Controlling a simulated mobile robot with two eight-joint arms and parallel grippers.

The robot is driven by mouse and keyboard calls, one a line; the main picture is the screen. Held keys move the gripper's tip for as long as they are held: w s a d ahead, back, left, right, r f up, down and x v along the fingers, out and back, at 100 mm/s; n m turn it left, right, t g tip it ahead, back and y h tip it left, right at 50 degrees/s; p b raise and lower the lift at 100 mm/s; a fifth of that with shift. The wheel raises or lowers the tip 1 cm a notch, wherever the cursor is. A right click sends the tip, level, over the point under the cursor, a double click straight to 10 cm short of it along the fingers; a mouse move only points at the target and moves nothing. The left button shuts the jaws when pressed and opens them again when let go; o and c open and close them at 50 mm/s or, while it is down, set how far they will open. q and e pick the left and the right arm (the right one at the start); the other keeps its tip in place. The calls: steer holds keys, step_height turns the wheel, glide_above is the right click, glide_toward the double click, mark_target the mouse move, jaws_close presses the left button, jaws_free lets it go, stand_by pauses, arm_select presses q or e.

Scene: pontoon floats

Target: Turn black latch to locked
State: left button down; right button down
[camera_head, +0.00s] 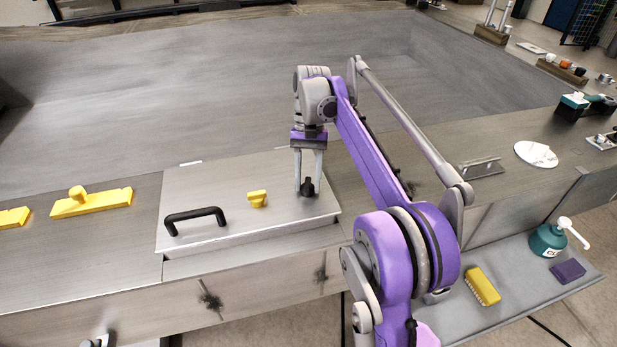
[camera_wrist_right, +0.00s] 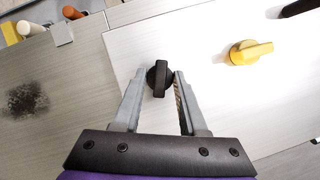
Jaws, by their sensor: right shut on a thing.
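The black latch (camera_head: 308,187) is a small round knob with a raised bar, on the right end of a grey metal lid (camera_head: 225,222). It also shows in the right wrist view (camera_wrist_right: 159,80), where its bar runs nearly up and down the picture. My right gripper (camera_head: 307,182) points down over it. Its two fingers (camera_wrist_right: 160,76) stand on either side of the knob and are shut on it. Part of the knob is hidden by the fingers in the head view. My left gripper is not in view.
A yellow latch (camera_head: 257,199) and a black handle (camera_head: 195,219) are on the same lid. A yellow bar with a knob (camera_head: 92,202) lies left of the lid. A green pump bottle (camera_head: 547,240) and a yellow brush (camera_head: 483,286) stand on the lower right shelf.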

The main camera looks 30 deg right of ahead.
steer(key=n+h, duration=0.1)
steer(key=n, duration=0.3)
steer(key=shift+a, duration=0.1)
steer(key=shift+h, duration=0.3)
stand_by(0.4)
steer(key=shift+c, duration=2.2)
jaws_free()
